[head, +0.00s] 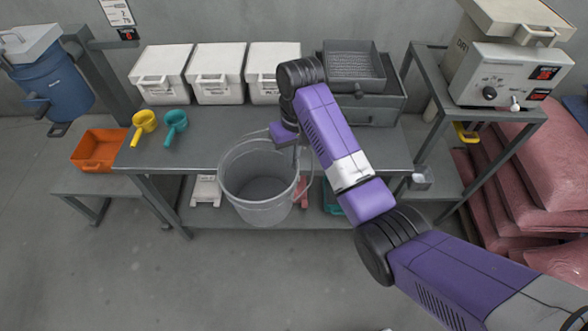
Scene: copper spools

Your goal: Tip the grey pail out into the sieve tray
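The grey pail (248,205) is in the middle of the head view, in front of the bench's front edge, with its open mouth facing up towards me. Its inside looks plain grey, and I cannot make out any contents. My gripper (297,158) points down at the pail's right rim and appears shut on it, holding the pail off the floor. The fingertips are small and partly hidden by the wrist. The sieve tray (375,72), dark grey with a mesh bottom, sits on a grey box at the back right of the bench, apart from the pail.
The grey bench (215,150) has clear room in its middle. White lidded bins (218,88) line its back. A yellow scoop (144,122) and a teal scoop (175,122) lie at left, near an orange tray (98,150). A machine (510,75) stands on the right-hand stand.

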